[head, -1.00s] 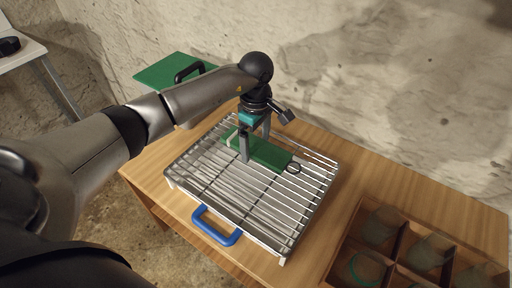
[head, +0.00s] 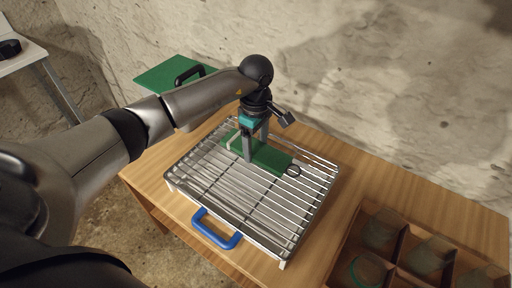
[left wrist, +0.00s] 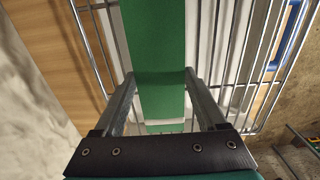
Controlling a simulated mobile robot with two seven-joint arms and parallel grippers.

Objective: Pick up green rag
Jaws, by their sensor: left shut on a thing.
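The green rag (head: 272,158) is a long folded strip lying on a wire rack (head: 222,196) on the wooden table. A dark ring shows at its right end. My left gripper (head: 254,153) points down over the rag with its fingers on either side of it. In the left wrist view the green rag (left wrist: 155,35) runs between the two fingers (left wrist: 160,92), which are closed against its edges. The rag still appears to lie on the rack. My right gripper is not in view.
A tray with a blue handle (head: 217,230) holds the rack. A wooden crate (head: 345,243) with several glass jars stands at the right front. A green board with a black handle (head: 160,75) is behind my left arm. A rough wall bounds the back.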

